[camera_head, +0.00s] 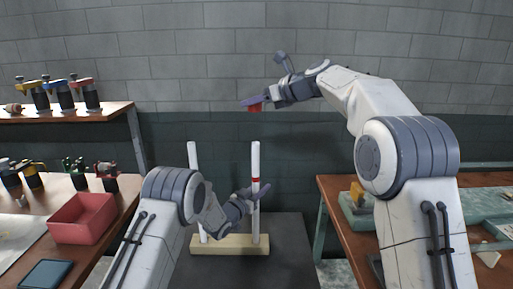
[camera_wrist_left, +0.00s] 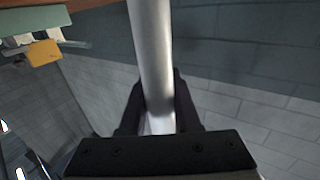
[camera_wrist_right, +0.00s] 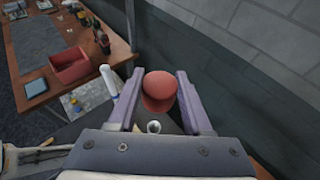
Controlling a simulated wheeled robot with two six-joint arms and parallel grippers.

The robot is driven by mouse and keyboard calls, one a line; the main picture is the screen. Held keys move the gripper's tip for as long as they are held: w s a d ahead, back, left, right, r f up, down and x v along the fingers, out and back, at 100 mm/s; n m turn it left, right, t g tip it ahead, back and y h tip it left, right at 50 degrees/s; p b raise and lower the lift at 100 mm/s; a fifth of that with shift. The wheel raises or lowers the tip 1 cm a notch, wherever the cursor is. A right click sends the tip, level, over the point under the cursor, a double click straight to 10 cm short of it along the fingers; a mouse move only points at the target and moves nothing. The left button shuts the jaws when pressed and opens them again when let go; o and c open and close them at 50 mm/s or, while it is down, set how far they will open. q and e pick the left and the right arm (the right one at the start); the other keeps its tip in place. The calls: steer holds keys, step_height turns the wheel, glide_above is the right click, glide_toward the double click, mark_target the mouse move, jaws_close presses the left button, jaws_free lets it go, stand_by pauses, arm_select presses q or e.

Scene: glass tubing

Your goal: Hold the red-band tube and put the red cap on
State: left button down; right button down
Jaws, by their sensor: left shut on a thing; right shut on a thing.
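The red-band tube (camera_head: 255,160) is white and stands upright in a pale wooden stand (camera_head: 222,245); its red band shows partway up. My left gripper (camera_head: 258,193) is shut on this tube below the band. In the left wrist view the tube (camera_wrist_left: 152,60) runs between the fingers. My right gripper (camera_head: 254,101) is shut on the red cap (camera_head: 255,107) and holds it above the tube's top, with a clear gap between them. In the right wrist view the cap (camera_wrist_right: 159,90) sits between the two fingers, with an open tube top (camera_wrist_right: 154,127) below it.
A second white tube (camera_head: 193,165) stands in the same stand to the left. A red bin (camera_head: 82,218) and several clamps are on the left bench. The right bench (camera_head: 345,225) holds a yellow item (camera_head: 357,191). Air around the tube tops is clear.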

glide_above(256, 143)
step_height(256, 143, down, 5)
steer(key=shift+w+a+f, duration=0.1)
steer(key=shift+w, duration=0.05)
steer(key=shift+f, duration=0.15)
steer(key=shift+f, duration=3.2)
steer(key=shift+c, duration=1.2)
jaws_free()
